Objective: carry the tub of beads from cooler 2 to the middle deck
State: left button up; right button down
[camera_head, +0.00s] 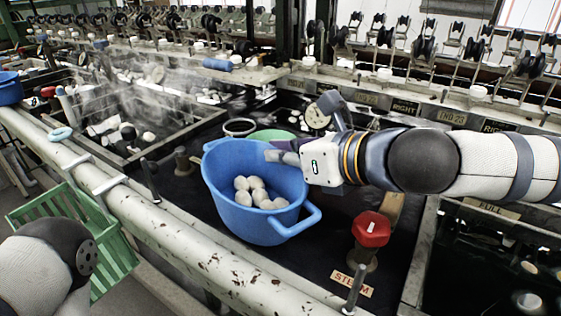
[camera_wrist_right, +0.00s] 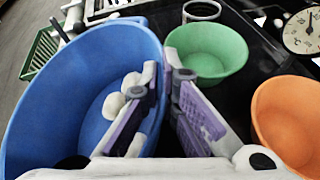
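The blue tub (camera_head: 230,215) holds several white rounded pieces (camera_head: 256,190) in its bottom. It is at the middle of the head view, over the dark deck; I cannot tell whether it touches the deck. In the right wrist view the tub (camera_wrist_right: 40,110) fills the left side. My right gripper (camera_head: 280,152) is at its right rim, one finger inside the wall and one outside. The fingers (camera_wrist_right: 163,80) are close together on the wall. My left gripper is not in view; only part of my left arm shows at the lower left. No sign reading cooler 2 or middle deck is legible.
A green bowl (camera_wrist_right: 205,52) stands close beside the tub, with an orange bowl (camera_wrist_right: 290,115) to its right. A red valve knob (camera_head: 371,229) stands right of the tub, near a STEAM label (camera_head: 352,284). A thick pale pipe (camera_head: 170,235) runs along the front. A green crate (camera_head: 110,250) is lower left.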

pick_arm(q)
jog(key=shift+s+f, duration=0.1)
pick_arm(e)
jog(key=shift+f, duration=0.4)
jog(key=shift+f, duration=0.2)
jog(key=c, duration=1.8)
grip_release()
jog(key=shift+r, duration=0.3)
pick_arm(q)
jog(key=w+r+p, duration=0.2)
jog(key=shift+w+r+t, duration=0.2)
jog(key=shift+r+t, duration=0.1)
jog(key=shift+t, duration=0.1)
pick_arm(e)
jog(key=v, duration=1.2)
jog(key=shift+f, duration=0.15)
